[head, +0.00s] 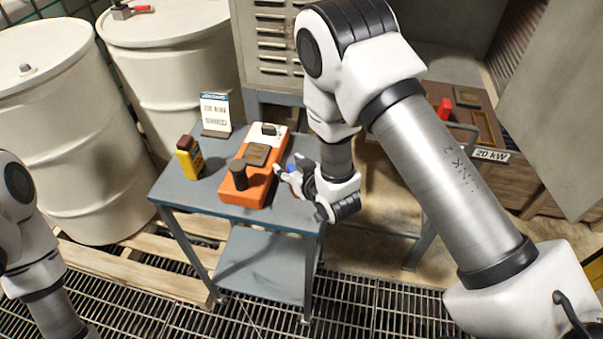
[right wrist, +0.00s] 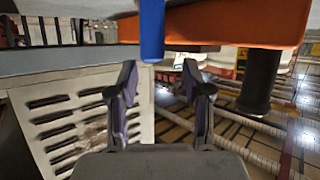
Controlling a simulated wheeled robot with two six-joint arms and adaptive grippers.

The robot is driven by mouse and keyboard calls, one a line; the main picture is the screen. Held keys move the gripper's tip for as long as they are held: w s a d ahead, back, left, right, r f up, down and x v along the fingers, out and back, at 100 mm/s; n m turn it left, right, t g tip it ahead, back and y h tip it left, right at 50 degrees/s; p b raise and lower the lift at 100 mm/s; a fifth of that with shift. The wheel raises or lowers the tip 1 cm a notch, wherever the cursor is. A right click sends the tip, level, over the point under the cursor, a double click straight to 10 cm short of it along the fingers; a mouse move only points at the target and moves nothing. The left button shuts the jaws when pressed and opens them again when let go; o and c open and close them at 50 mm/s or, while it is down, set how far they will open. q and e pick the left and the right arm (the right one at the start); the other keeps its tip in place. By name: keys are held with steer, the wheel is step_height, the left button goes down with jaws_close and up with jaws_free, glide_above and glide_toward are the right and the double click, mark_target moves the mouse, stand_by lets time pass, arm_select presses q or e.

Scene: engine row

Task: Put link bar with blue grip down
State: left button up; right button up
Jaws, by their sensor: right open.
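The blue grip (head: 292,168) of the link bar shows as a small blue patch at my right gripper, by the right edge of the small grey table (head: 170,190). In the right wrist view the blue grip (right wrist: 152,32) is a blue upright piece just beyond the fingertips, beside the orange unit. The bar itself cannot be made out. My right gripper (head: 287,174) is open; in the right wrist view its fingers (right wrist: 158,70) stand apart with nothing between them. Part of my left arm shows at the left of the head view; its gripper is out of view.
The orange and white unit (head: 230,196) with a black knob (head: 238,175) stands close left of my right gripper. A yellow device (head: 190,160) and a white card (head: 214,110) are on the table. White drums (head: 50,130) stand left; a cart labelled 20 kW (head: 491,155) stands right.

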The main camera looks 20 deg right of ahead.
arm_select(q)
step_height(320, 180, down, 2)
steer(key=shift+b, duration=0.8)
arm_select(e)
steer(key=v, duration=0.9)
steer(key=shift+s+r, duration=0.15)
steer(key=shift+s, duration=0.15)
arm_select(q)
steer(key=shift+s, duration=0.1)
arm_select(e)
steer(key=shift+d, duration=0.1)
